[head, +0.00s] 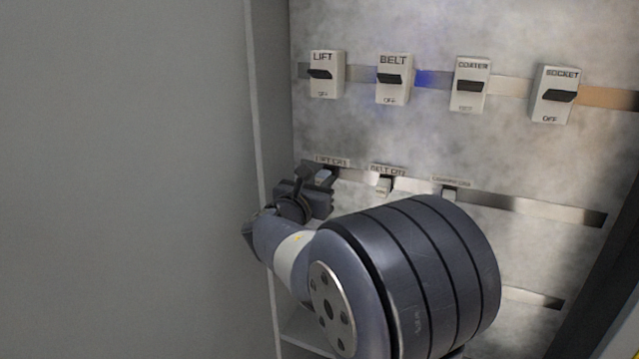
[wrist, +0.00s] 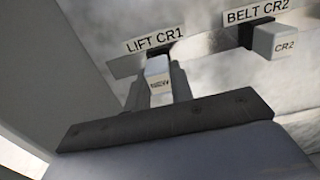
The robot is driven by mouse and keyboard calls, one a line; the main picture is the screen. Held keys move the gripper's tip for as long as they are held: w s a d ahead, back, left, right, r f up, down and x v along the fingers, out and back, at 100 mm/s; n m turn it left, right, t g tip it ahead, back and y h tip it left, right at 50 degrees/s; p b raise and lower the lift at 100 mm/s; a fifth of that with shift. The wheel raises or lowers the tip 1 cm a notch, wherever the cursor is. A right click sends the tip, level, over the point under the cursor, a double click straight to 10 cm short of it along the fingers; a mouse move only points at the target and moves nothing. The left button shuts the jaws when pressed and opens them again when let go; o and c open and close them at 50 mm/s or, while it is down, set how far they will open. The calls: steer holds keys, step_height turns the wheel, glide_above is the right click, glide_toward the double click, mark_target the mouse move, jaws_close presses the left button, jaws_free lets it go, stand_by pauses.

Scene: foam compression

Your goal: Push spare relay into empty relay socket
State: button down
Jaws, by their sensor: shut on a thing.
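The spare relay (wrist: 160,84), a pale grey block marked NEW, is held between the two fingers of my gripper (wrist: 161,90). It points at the dark socket (wrist: 163,50) under the LIFT CR1 label (wrist: 154,40). Its far end meets or overlaps the socket in the wrist view; I cannot tell if it is inside or how deep. In the head view my gripper (head: 313,188) is at the left end of the relay row, shut on the relay (head: 323,177), beside the LIFT CR1 label. My arm hides the panel below.
The BELT CR2 relay (head: 384,186) sits seated just to the right, also in the wrist view (wrist: 276,41). Another relay (head: 449,194) is further right. A row of switches, including LIFT (head: 323,88), is above. The cabinet's side wall (head: 262,120) is close on the left.

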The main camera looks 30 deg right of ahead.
mark_target(319, 183)
steer(key=shift+w+d, duration=0.45)
steer(key=shift+d, duration=0.1)
steer(key=c, duration=1.2)
jaws_free()
steer(key=shift+o, duration=0.2)
steer(key=shift+a, duration=0.1)
steer(key=shift+v, duration=2.9)
steer(key=b+v, duration=0.2)
steer(key=v, duration=0.9)
steer(key=shift+b, duration=0.3)
